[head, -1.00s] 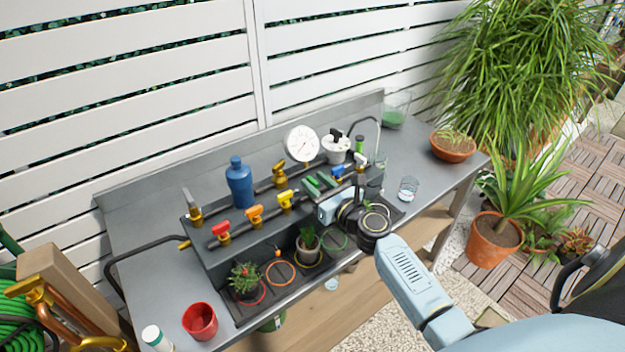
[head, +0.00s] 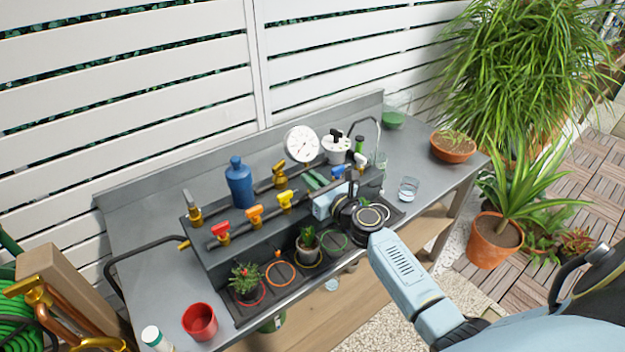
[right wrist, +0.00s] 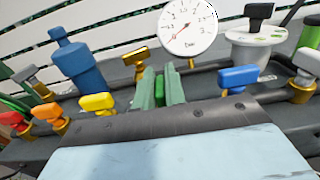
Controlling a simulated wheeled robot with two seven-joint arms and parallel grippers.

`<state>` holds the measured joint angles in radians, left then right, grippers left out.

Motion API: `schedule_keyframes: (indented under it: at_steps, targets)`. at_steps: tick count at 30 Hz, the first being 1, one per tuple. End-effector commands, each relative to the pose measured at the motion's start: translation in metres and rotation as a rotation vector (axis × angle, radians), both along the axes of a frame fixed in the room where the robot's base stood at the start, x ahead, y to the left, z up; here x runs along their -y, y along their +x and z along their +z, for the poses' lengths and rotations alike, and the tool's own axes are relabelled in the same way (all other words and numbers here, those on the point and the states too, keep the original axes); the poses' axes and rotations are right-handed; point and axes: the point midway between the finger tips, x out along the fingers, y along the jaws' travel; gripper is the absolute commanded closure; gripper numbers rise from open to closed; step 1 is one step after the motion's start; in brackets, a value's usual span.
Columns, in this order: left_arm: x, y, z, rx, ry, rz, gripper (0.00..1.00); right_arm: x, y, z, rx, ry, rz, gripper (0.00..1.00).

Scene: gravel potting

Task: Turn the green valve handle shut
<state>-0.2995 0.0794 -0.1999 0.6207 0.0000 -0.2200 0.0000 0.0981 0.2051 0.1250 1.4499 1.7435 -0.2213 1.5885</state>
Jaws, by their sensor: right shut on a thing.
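The manifold on the bench carries a row of valves with red (head: 220,229), orange (head: 254,212), yellow (head: 285,198), blue (head: 338,170) and white handles. The green valve handle (right wrist: 160,88) sits between yellow and blue, mostly hidden by my right gripper. My right gripper (head: 318,181) reaches in from the right. In the right wrist view its two green fingers (right wrist: 161,87) are close together, shut on the green handle. The handle's exact angle is hard to tell. My left gripper is not in view.
A pressure gauge (head: 301,143) and a blue bottle (head: 239,182) stand behind the row. Small potted plants (head: 307,242) sit on ringed spots in front. A red cup (head: 200,321) is at the front left, and a glass (head: 408,189) is at the right.

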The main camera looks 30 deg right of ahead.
Motion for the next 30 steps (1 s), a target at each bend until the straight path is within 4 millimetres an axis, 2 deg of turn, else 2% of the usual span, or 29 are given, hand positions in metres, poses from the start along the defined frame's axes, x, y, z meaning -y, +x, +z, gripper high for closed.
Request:
schedule_keyframes:
  at_steps: [14,30]
  targets:
    - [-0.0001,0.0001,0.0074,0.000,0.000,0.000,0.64,-0.0012,-0.0002,0.0002,0.000,0.003,-0.186,1.00]
    - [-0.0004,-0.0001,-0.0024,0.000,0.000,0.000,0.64,-0.0009,-0.0003,-0.0020,-0.002,0.002,-0.434,1.00]
